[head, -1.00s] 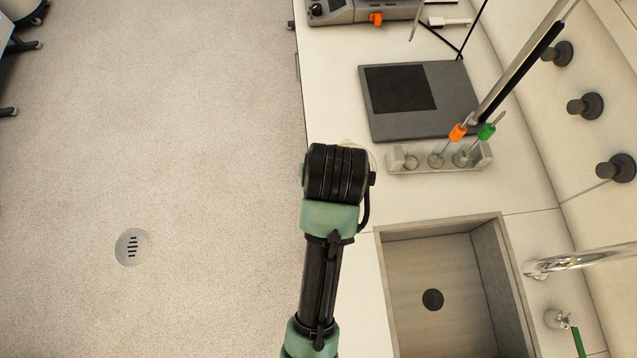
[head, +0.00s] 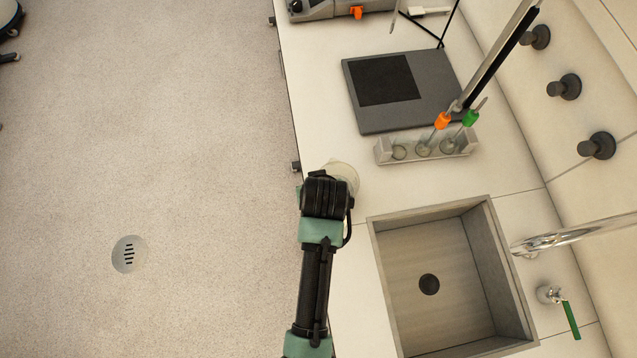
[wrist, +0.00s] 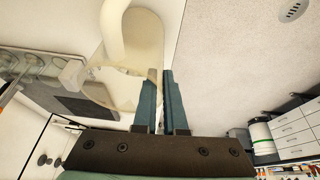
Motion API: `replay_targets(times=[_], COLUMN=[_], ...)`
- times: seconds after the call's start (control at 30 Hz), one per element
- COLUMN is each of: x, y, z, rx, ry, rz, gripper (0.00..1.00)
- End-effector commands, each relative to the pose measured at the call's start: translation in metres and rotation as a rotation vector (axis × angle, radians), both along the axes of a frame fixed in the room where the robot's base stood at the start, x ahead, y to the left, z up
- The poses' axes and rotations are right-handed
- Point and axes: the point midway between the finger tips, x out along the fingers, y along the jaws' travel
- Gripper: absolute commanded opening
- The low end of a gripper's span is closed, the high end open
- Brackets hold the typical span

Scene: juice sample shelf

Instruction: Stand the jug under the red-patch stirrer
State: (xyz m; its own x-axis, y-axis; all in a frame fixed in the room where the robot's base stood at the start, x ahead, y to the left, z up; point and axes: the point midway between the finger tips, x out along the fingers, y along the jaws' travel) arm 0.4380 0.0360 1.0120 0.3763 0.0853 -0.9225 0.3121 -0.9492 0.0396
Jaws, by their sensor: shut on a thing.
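The jug (head: 343,174) is pale and translucent. In the head view only part of it shows, past the black wrist joint of my arm, over the counter's left edge area. In the wrist view the jug (wrist: 145,55) is close up, with a thick pale curved part at the top. My gripper (wrist: 160,74) has its two teal fingers close together at the jug and is shut on it. Which part lies between the fingers is hard to tell. In the head view my gripper is hidden by my arm. No red patch shows in either view.
A grey plate device with a black square (head: 364,112) stands beyond the jug. A sink (head: 400,300) lies at the lower right, with a tap (head: 570,236). Some counter between sink and rack is clear.

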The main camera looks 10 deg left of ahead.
Motion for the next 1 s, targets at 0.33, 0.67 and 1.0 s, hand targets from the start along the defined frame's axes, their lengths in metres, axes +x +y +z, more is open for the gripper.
replay_targets(times=[0.33,0.67,1.0], x=[0.000,0.000,-0.010], y=[0.000,0.000,-0.002], z=[-0.003,-0.002,0.025], rx=[0.000,0.000,0.001], ry=[0.000,0.000,-0.003], rz=[0.001,0.000,0.001], gripper=[0.23,0.39,0.39])
